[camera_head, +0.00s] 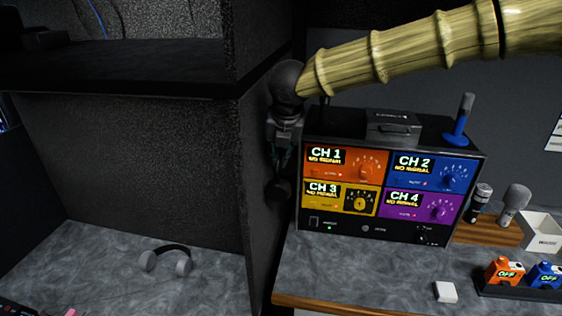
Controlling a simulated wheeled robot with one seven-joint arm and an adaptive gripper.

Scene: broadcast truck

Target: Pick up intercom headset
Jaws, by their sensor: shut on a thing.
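My gripper (280,160) points down beside the dark partition's edge, just left of the channel unit. It is shut on a dark thing with a round, padded end (279,190), which looks like part of the intercom headset. The rest of that thing is hard to make out against the dark partition, and I cannot tell whether it touches the partition. A separate pair of headphones (180,263), with a dark band and grey ear cups, lies on the left counter, away from my gripper.
The channel unit (366,232) stands on the right counter, close to my gripper. The dark partition (255,170) divides the two counters. A white block (445,292), microphones (514,200) and orange and blue boxes (504,271) are at right. The left counter is mostly clear.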

